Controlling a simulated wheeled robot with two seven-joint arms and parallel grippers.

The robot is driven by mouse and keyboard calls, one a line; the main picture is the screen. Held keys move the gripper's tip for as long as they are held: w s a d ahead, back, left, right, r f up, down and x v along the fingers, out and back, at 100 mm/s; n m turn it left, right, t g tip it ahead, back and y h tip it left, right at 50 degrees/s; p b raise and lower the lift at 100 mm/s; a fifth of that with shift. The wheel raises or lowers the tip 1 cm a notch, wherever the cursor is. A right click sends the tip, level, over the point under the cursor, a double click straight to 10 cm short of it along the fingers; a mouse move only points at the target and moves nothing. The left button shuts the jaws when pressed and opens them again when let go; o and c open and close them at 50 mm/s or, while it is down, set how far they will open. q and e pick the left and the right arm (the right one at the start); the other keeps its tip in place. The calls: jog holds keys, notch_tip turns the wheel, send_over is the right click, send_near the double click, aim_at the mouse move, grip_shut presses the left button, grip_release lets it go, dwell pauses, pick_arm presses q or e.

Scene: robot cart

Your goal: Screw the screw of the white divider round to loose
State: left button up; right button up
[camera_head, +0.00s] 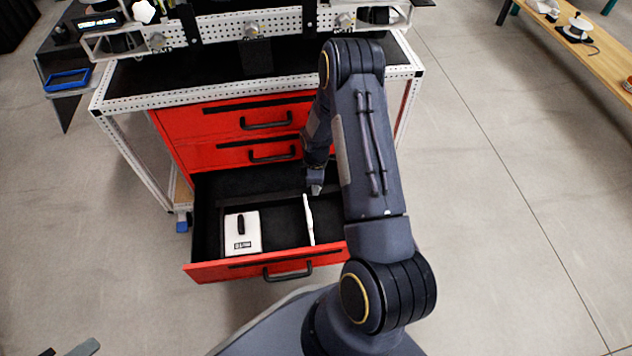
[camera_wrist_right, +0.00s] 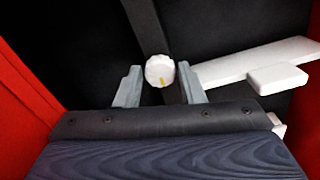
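The white divider (camera_head: 308,218) stands in the open bottom drawer, and its pale bar also shows in the right wrist view (camera_wrist_right: 235,62). A round white screw knob (camera_wrist_right: 159,70) with a yellow mark near its lower edge sits by a dark strip, left of the bar. My right gripper (camera_head: 315,188) reaches down into the drawer at the divider's far end. In the wrist view its fingers (camera_wrist_right: 159,80) are apart on either side of the knob, with small gaps. Two grey tips, apparently of my left gripper (camera_head: 68,350), show apart at the bottom left edge.
A white box (camera_head: 241,245) with a black handle lies in the drawer's left part. The red drawer front (camera_head: 240,268) and side walls bound the space. Closed red drawers (camera_head: 235,153) and the cart top (camera_head: 190,72) are above. A bench (camera_head: 590,50) stands far right.

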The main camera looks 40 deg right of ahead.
notch_tip(320, 180, up, 8)
jog(key=p, duration=0.3)
jog(key=shift+f, duration=0.1)
dwell(0.9)
